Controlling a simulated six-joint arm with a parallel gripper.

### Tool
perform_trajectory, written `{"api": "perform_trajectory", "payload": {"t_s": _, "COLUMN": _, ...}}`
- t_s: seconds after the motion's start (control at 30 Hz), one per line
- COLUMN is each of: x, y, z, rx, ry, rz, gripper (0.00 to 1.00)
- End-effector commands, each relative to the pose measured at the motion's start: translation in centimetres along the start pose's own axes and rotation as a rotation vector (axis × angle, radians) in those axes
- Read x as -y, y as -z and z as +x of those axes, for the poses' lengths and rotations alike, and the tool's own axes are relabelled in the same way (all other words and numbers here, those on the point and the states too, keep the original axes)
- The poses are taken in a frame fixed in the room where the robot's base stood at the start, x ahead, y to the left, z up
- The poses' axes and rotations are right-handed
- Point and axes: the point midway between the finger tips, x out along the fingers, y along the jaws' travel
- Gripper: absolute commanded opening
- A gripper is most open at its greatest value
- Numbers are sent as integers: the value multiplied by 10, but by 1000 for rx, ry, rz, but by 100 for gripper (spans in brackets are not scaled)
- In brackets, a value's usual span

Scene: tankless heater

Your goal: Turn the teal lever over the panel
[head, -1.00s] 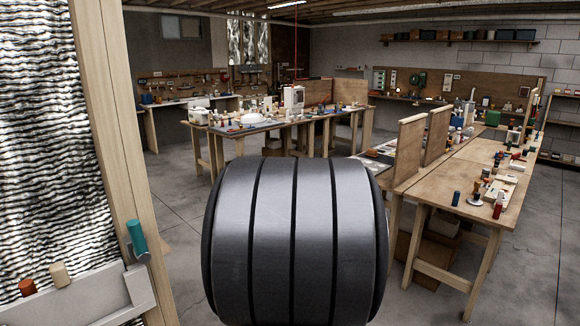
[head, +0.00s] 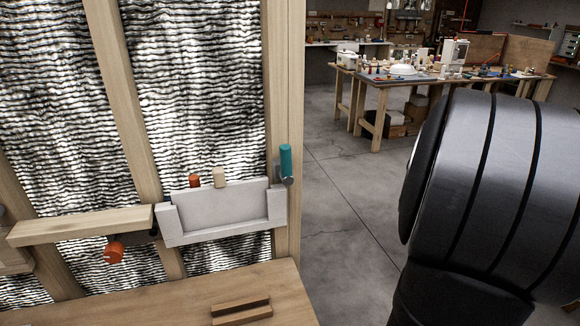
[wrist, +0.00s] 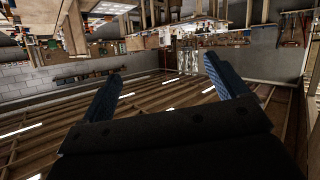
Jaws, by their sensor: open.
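The teal lever (head: 285,161) stands upright on a wooden stud at the right end of a light grey panel (head: 222,210) in the head view. A small grey pivot shows at its foot. My gripper (wrist: 160,88) shows in the wrist view with its two blue fingers wide apart and nothing between them. The wrist view looks out over the room and does not show the lever. In the head view a large dark part of my arm fills the right side, apart from the lever; the gripper itself is not seen there.
An orange knob (head: 195,181) and a beige knob (head: 219,177) stand behind the panel's top edge. Another orange knob (head: 114,252) sits below a wooden rail (head: 80,226). A wooden bench top (head: 200,300) lies below. Open concrete floor (head: 345,210) lies right of the stud.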

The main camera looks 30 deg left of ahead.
Motion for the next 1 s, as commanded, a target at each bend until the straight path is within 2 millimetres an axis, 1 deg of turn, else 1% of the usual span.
{"api": "perform_trajectory", "payload": {"t_s": 0.03, "x": 0, "y": 0, "z": -1, "rx": -5, "ry": -3, "rz": -2, "gripper": 80}}
{"api": "perform_trajectory", "payload": {"t_s": 0.13, "x": 0, "y": 2, "z": -7, "rx": -38, "ry": -22, "rz": -10, "gripper": 61}}
{"api": "perform_trajectory", "payload": {"t_s": 0.2, "x": 1, "y": 5, "z": -16, "rx": -89, "ry": -41, "rz": -21, "gripper": 47}}
{"api": "perform_trajectory", "payload": {"t_s": 0.27, "x": 4, "y": 9, "z": -26, "rx": -150, "ry": -49, "rz": -35, "gripper": 46}}
{"api": "perform_trajectory", "payload": {"t_s": 0.37, "x": 20, "y": 16, "z": -48, "rx": -274, "ry": -23, "rz": -60, "gripper": 46}}
{"api": "perform_trajectory", "payload": {"t_s": 0.47, "x": 46, "y": 20, "z": -72, "rx": -393, "ry": 57, "rz": -82, "gripper": 46}}
{"api": "perform_trajectory", "payload": {"t_s": 0.53, "x": 70, "y": 19, "z": -92, "rx": -465, "ry": 143, "rz": -95, "gripper": 46}}
{"api": "perform_trajectory", "payload": {"t_s": 0.57, "x": 81, "y": 18, "z": -101, "rx": -493, "ry": 188, "rz": -99, "gripper": 46}}
{"api": "perform_trajectory", "payload": {"t_s": 0.6, "x": 97, "y": 14, "z": -114, "rx": -524, "ry": 254, "rz": -105, "gripper": 46}}
{"api": "perform_trajectory", "payload": {"t_s": 0.67, "x": 122, "y": 6, "z": -134, "rx": -560, "ry": 365, "rz": -112, "gripper": 46}}
{"api": "perform_trajectory", "payload": {"t_s": 0.7, "x": 140, "y": -2, "z": -149, "rx": -575, "ry": 445, "rz": -115, "gripper": 46}}
{"api": "perform_trajectory", "payload": {"t_s": 0.77, "x": 164, "y": -16, "z": -171, "rx": -583, "ry": 569, "rz": -116, "gripper": 46}}
{"api": "perform_trajectory", "payload": {"t_s": 0.8, "x": 179, "y": -26, "z": -186, "rx": -580, "ry": 650, "rz": -116, "gripper": 46}}
{"api": "perform_trajectory", "payload": {"t_s": 0.9, "x": 210, "y": -53, "z": -219, "rx": -550, "ry": 832, "rz": -113, "gripper": 46}}
{"api": "perform_trajectory", "payload": {"t_s": 1.0, "x": 229, "y": -74, "z": -243, "rx": -509, "ry": 962, "rz": -107, "gripper": 46}}
